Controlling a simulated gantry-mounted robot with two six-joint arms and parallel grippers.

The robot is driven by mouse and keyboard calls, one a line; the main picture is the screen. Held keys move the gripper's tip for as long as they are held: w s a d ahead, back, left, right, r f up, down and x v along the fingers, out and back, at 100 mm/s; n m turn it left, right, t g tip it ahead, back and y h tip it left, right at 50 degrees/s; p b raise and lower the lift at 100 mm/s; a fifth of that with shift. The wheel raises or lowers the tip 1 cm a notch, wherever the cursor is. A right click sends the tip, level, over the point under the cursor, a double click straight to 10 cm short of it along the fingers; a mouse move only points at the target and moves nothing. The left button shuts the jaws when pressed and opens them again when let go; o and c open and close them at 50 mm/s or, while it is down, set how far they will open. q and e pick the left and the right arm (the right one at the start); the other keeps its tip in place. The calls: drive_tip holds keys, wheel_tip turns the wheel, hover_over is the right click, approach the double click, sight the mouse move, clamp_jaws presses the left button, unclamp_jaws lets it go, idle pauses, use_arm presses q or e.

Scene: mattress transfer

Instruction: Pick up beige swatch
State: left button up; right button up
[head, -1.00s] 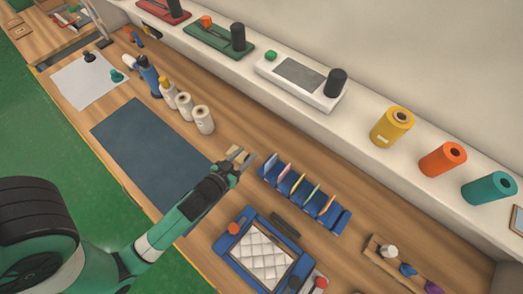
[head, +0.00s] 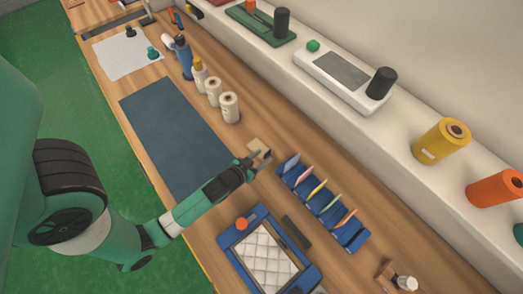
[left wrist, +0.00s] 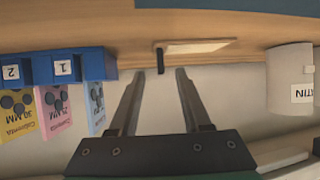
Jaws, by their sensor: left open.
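My left gripper (head: 264,157) is open and empty beside the swatch. In the left wrist view its two fingers (left wrist: 160,75) point toward the dark tab, which lines up with the gap between them. I cannot tell whether either finger touches it. My right gripper is not in view.
A blue rack (head: 325,205) with several coloured cards stands close to the right of my left gripper. White spools (head: 230,108) stand to the left. A dark blue mat (head: 175,135) and a blue-framed quilted panel (head: 268,258) lie nearby. A white shelf runs behind.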

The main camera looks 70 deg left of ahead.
sight(266, 154)
use_arm(q)
drive_tip(key=b+x, duration=0.1)
drive_tip(key=x, duration=0.4)
drive_tip(key=shift+a, duration=0.1)
clamp_jaws()
drive_tip(key=shift+r, duration=0.1)
